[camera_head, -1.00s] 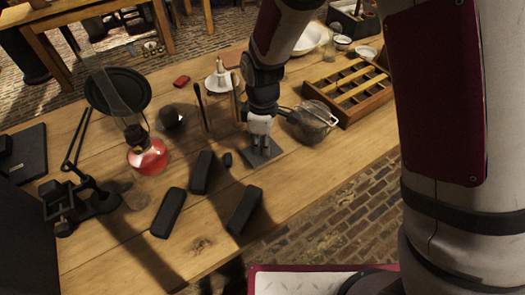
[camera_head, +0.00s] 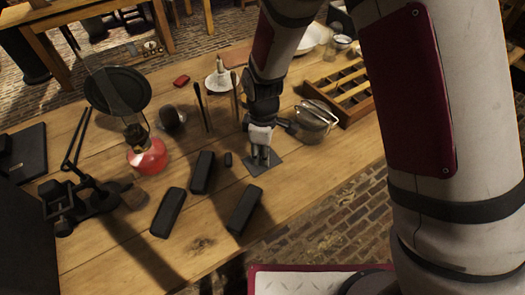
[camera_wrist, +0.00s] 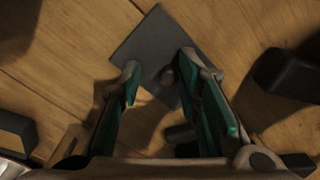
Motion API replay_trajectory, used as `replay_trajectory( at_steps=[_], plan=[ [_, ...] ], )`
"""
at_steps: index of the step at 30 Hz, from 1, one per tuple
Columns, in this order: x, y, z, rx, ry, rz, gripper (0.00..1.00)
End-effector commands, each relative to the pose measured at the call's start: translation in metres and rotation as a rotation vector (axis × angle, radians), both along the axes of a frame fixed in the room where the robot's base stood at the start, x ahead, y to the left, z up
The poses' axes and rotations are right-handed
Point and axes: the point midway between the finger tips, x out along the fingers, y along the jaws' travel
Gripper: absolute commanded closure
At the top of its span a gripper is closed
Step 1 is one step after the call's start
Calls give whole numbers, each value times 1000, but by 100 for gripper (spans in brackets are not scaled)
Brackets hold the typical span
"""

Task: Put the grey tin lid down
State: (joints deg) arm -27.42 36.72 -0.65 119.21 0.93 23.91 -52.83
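A flat, dark grey square plate, which I take to be the grey tin lid (camera_head: 256,170), lies on the wooden table just below my gripper (camera_head: 262,158). In the wrist view the lid (camera_wrist: 150,42) looks flat, and its lower part shows between and beneath the fingertips. My gripper (camera_wrist: 160,64) is open there, with a clear gap between its teal-padded fingers. No grip on the lid's edges shows. I cannot tell whether a fingertip touches it.
A lidded metal pot (camera_head: 313,122) and a wooden compartment tray (camera_head: 345,95) stand right. A red-based lamp (camera_head: 147,155) stands left. Bare table lies to the lid's right.

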Motion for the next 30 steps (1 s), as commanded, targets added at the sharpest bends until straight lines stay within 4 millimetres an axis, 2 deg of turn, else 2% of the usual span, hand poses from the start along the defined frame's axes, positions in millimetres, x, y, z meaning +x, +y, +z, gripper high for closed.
replay_trajectory(
  at_steps=[4,8,21,25,30],
  plan=[
    [-1,0,1,-1,3,0,67],
    [0,0,12,1,0,0,67],
    [1,0,98,1,-3,-1,67],
    [0,0,113,1,-1,0,67],
    [-1,0,122,-1,1,0,67]
  ],
)
